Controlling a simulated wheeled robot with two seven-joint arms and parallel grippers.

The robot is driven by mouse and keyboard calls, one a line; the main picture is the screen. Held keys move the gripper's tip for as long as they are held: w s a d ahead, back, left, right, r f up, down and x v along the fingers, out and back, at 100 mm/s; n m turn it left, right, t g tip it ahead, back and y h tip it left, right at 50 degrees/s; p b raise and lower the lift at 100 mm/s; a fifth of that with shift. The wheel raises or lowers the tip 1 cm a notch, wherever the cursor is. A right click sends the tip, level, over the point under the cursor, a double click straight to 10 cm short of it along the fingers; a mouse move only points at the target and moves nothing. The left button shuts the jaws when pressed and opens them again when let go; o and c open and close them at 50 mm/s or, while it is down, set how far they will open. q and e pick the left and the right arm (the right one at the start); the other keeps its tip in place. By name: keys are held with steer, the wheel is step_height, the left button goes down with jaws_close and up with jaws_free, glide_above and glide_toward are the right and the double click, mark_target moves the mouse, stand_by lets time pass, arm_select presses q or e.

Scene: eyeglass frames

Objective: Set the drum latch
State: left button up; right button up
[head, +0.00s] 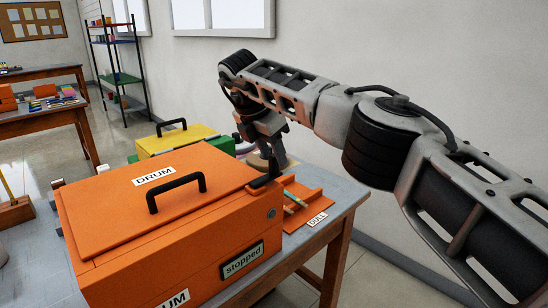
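The drum is an orange box (110,210) labelled DRUM, standing at the front of the table. Its lid looks closed and carries a black handle (177,192). A sign reading "stopped" (242,261) and a small dark round spot (271,213) are on its right side. My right gripper (268,168) points down at the drum's back right corner, beside a small dark part that may be the latch. I cannot tell whether they touch, and the finger gap does not show clearly. My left gripper is out of view.
An orange tray labelled DULL (317,219) lies right of the drum with a thin pale piece in it. A yellow and green box (180,137) with a black handle stands behind. Wooden blocks (14,212) are at left. Another table (40,118) and shelves stand farther back.

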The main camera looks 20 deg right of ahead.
mark_target(254, 182)
arm_select(q)
steer(key=p, duration=0.1)
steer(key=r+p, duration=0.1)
steer(key=p, duration=0.1)
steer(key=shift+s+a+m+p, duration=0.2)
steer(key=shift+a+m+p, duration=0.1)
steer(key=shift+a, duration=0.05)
arm_select(e)
steer(key=v, duration=1.3)
steer(key=shift+r, duration=0.4)
steer(key=shift+s+a, duration=0.1)
steer(key=shift+a, duration=0.05)
